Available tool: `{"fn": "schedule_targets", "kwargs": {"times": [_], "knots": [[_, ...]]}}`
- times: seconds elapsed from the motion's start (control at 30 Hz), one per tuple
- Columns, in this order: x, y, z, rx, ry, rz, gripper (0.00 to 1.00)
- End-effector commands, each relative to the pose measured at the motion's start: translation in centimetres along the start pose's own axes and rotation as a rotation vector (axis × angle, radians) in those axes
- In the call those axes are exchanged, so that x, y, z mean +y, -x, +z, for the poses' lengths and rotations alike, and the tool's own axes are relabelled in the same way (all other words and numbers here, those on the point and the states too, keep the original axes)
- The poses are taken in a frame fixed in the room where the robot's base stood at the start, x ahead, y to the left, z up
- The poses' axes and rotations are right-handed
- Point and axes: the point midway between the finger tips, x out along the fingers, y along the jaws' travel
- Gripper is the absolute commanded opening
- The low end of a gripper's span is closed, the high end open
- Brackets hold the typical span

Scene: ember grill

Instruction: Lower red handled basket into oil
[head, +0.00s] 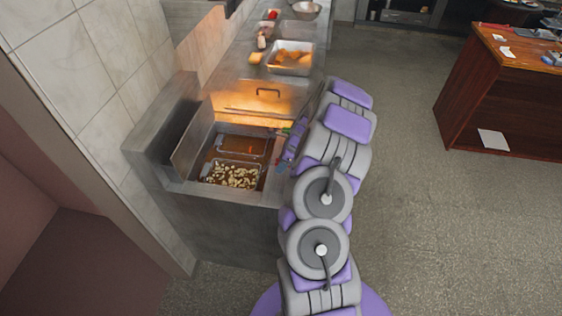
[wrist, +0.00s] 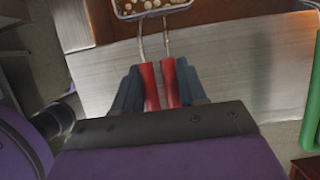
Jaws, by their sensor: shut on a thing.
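My gripper (wrist: 160,90) is shut on the red handle (wrist: 169,82), a pair of red grips with thin metal rods running to a wire basket (wrist: 152,16). The basket is cut off by the top edge of the wrist view and holds pale food pieces. In the head view the basket (head: 236,163) is at the near side of the fryer (head: 188,189), full of pale pieces, over the brown oil. I cannot tell how deep it sits. My arm hides most of the gripper there.
A second basket (head: 239,145) sits in the far part of the fryer, and a green handle (wrist: 312,118) is at the right in the wrist view. A metal tray (head: 277,70) of orange food stands on the counter behind. Open floor lies to the right, before a wooden counter (head: 488,92).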

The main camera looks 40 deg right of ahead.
Motion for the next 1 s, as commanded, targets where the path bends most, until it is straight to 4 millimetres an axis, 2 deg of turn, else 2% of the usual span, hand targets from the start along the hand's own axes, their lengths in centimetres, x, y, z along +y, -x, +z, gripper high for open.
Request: {"fn": "schedule_targets", "kwargs": {"times": [0.33,0.83,0.87,1.0], "knots": [[0.1,0.0,0.2,0.001,0.001,-0.002,0.0],[0.0,-0.9,-0.3,0.0,0.001,-0.002,0.0],[0.0,-0.9,-0.3,0.0,0.001,-0.002,0.44],[0.0,-0.9,-0.3,0.0,0.001,-0.002,0.57]]}}
